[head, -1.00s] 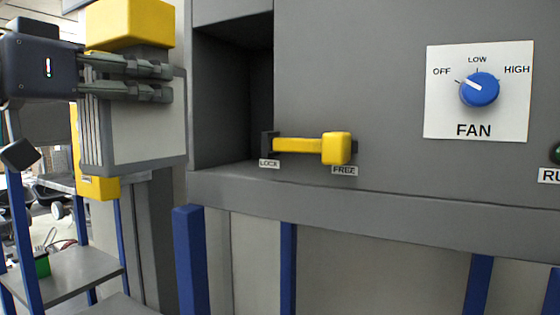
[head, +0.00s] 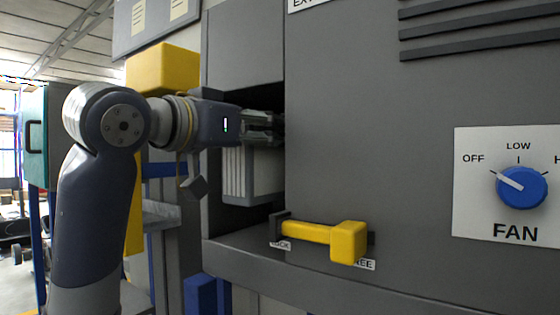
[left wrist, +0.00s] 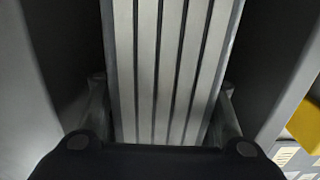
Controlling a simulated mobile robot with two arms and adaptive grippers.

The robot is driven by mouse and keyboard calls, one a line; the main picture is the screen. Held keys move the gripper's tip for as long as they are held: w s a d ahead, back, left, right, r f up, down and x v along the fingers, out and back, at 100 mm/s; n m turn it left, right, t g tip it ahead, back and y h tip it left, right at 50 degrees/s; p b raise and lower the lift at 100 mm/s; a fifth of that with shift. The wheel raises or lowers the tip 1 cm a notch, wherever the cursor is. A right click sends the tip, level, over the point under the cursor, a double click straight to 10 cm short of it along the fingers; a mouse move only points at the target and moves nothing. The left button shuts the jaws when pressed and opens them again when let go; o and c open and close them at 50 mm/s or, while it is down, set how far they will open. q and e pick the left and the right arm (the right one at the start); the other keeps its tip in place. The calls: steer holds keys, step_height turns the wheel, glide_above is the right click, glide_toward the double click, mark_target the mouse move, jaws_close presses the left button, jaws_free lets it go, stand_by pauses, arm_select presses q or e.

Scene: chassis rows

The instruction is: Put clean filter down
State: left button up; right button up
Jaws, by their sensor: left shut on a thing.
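The clean filter (head: 254,178) is a light grey, pleated block. In the head view it stands upright in the mouth of the dark slot (head: 243,217) of the grey cabinet. My left gripper (head: 272,127) is shut on its upper part, and its fingertips reach into the slot. In the left wrist view the filter's ribbed face (left wrist: 170,70) fills the middle, between the two fingers. The filter's far part is hidden inside the slot, and I cannot tell whether it touches the slot floor. My right gripper is not in view.
A yellow lever (head: 325,238) sits on the ledge just right of the slot, between the LOCK and FREE labels. A fan dial (head: 521,188) is on the panel at right. A yellow block (head: 162,68) is behind my left arm.

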mark_target(278, 173)
arm_select(q)
steer(key=x, duration=0.1)
steer(key=p+x, duration=0.1)
steer(key=x, duration=0.1)
steer(key=shift+w+r, duration=0.25)
steer(key=shift+w, duration=0.05)
step_height(278, 173, down, 3)
steer(key=shift+w+d+r, duration=0.15)
steer(key=shift+w+r, duration=0.05)
step_height(278, 173, down, 4)
steer(key=shift+f, duration=0.15)
steer(key=shift+w+f, duration=0.15)
steer(key=shift+f, duration=0.1)
steer(key=shift+d+f, duration=0.1)
steer(key=shift+f, duration=0.05)
steer(key=o, duration=1.2)
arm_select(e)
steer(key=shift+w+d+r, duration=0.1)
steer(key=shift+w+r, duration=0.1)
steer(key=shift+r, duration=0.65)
